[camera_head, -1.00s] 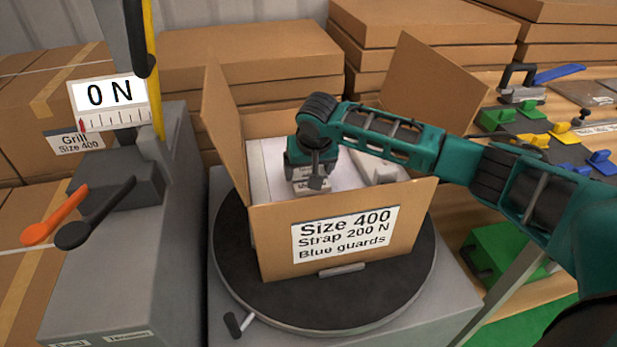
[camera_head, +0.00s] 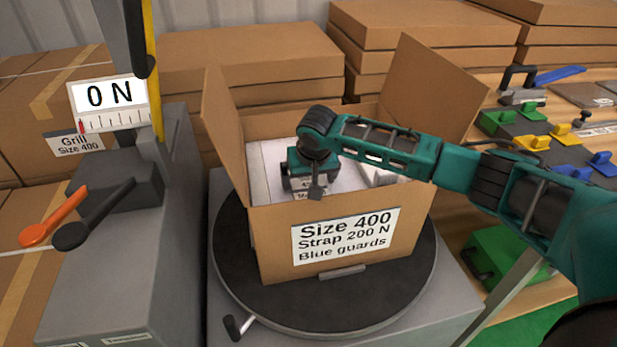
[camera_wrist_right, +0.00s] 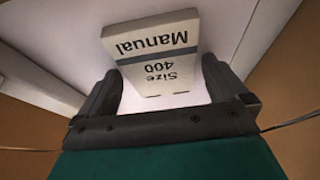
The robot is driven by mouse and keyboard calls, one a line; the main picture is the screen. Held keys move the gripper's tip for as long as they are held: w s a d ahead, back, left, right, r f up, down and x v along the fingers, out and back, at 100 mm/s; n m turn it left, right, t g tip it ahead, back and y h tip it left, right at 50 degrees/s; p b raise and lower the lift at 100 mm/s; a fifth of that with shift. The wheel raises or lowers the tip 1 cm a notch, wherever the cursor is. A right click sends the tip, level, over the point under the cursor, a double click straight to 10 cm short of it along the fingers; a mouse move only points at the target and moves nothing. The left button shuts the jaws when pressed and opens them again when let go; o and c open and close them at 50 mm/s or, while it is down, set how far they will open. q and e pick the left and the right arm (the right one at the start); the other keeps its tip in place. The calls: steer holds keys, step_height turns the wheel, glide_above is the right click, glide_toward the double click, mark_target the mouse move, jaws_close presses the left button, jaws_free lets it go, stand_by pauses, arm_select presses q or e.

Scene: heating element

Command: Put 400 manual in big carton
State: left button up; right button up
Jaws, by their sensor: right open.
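The open big carton (camera_head: 270,247) stands on a round black turntable, its label reading "Size 400, Strap 200 N, Blue guards". My right gripper (camera_head: 304,192) reaches down into the carton's opening. In the right wrist view the 400 manual (camera_wrist_right: 155,58), a pale booklet marked "Manual Size 400", lies inside the carton, on or just above white contents. My right gripper (camera_wrist_right: 165,95) is open, with its fingers apart on either side of the manual's near end. In the head view the manual is mostly hidden by the gripper. My left gripper is not in view.
Carton flaps (camera_head: 225,130) stand up at the left and back right. A grey machine with orange (camera_head: 54,218) and black levers and a "0 N" gauge (camera_head: 108,97) stands close on the left. Blue, yellow and green parts lie on the right bench. Stacked cartons fill the back.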

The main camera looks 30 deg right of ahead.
steer(key=p+v, duration=0.2)
steer(key=v, duration=1)
steer(key=shift+p, duration=0.35)
